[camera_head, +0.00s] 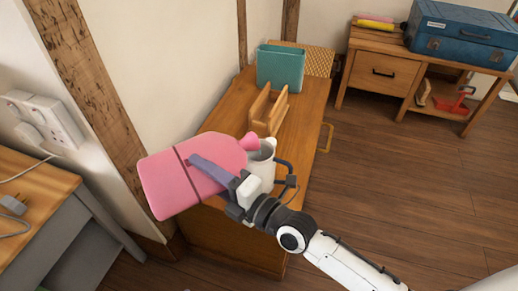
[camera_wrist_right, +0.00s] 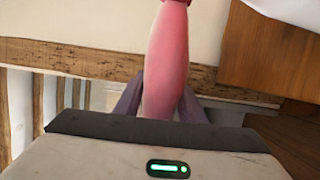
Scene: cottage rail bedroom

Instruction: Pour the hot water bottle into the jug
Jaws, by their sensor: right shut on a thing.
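A pink hot water bottle (camera_head: 190,172) is held on its side in my right gripper (camera_head: 207,172), with its neck pointing right and slightly up. The neck (camera_head: 250,141) is at the rim of the white jug (camera_head: 264,165) in the head view; I cannot tell whether it touches. The jug stands upright on the wooden cabinet, partly hidden behind my gripper and the bottle. In the right wrist view the pink bottle (camera_wrist_right: 168,60) stretches away between the purple-grey fingers (camera_wrist_right: 160,100), which are shut on it. The inside of the jug is hidden. My left gripper is not in view.
The wooden cabinet top (camera_head: 308,105) also bears a wooden rack (camera_head: 267,112) and a teal box (camera_head: 280,68) behind the jug. A bench (camera_head: 45,185) and wall sockets (camera_head: 45,118) are at left. A shelf unit with a blue toolbox (camera_head: 460,36) stands at upper right. Floor at right is clear.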

